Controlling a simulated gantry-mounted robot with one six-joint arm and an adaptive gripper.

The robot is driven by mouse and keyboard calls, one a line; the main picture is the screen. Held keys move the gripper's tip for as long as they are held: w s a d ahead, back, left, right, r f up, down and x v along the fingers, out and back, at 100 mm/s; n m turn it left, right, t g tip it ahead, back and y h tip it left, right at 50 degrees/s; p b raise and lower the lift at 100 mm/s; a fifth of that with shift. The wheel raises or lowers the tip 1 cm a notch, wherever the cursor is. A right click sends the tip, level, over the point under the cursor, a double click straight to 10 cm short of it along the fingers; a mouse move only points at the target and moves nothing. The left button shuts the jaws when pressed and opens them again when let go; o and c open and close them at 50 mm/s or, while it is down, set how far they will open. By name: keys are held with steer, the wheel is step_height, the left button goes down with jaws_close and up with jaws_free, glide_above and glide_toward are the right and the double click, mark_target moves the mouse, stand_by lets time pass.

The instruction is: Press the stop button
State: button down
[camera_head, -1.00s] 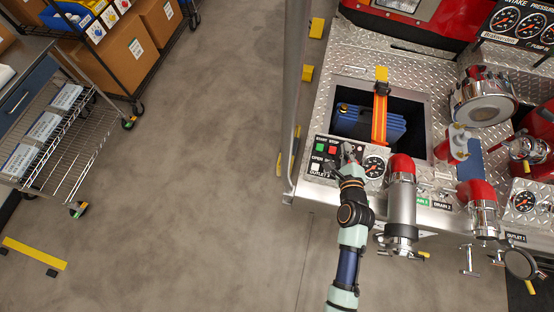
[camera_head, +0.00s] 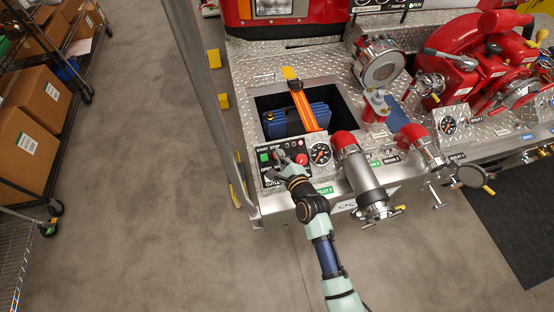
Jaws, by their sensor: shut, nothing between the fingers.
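The control panel (camera_head: 268,170) sits at the near left corner of the metal deck. Its green start button (camera_head: 264,157) shows at the upper left, with the START and STOP labels above. The stop button lies just right of the start button, under the STOP label, and is mostly hidden by my gripper. My gripper (camera_head: 280,156) is shut and empty, with its tips over or at the stop button. I cannot tell whether they touch it.
A red round knob (camera_head: 302,159) and a pressure gauge (camera_head: 320,154) stand just right of my gripper. A capped pipe (camera_head: 358,170) is farther right. A blue case (camera_head: 300,121) lies in the recess behind. A grey pole (camera_head: 205,90) rises at the left.

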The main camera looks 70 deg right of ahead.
steer(key=shift+w+d+f+b, duration=0.25)
steer(key=shift+f+b, duration=0.2)
steer(key=shift+f, duration=0.15)
steer(key=shift+w+d+f+b, duration=0.2)
steer(key=shift+d+f+b, duration=0.15)
steer(key=shift+f, duration=0.25)
steer(key=shift+w+d+f+b, duration=0.2)
steer(key=shift+w+f+b, duration=0.05)
steer(key=shift+f+b, duration=0.3)
steer(key=shift+f, duration=0.1)
steer(key=shift+w+d+f, duration=0.1)
steer(key=shift+d+f, duration=0.1)
steer(key=shift+f, duration=0.1)
steer(key=shift+w+d+f+b, duration=0.15)
steer(key=shift+d+f+b, duration=0.05)
steer(key=shift+f+b, duration=0.3)
stand_by(0.6)
steer(key=shift+r, duration=0.15)
steer(key=shift+s+a+r+p, duration=0.2)
steer(key=shift+r+p, duration=0.2)
steer(key=shift+p, duration=0.2)
steer(key=shift+s+a+r+p, duration=0.1)
steer(key=shift+a+r+p, duration=0.1)
steer(key=shift+r+p, duration=0.3)
steer(key=shift+f, duration=0.1)
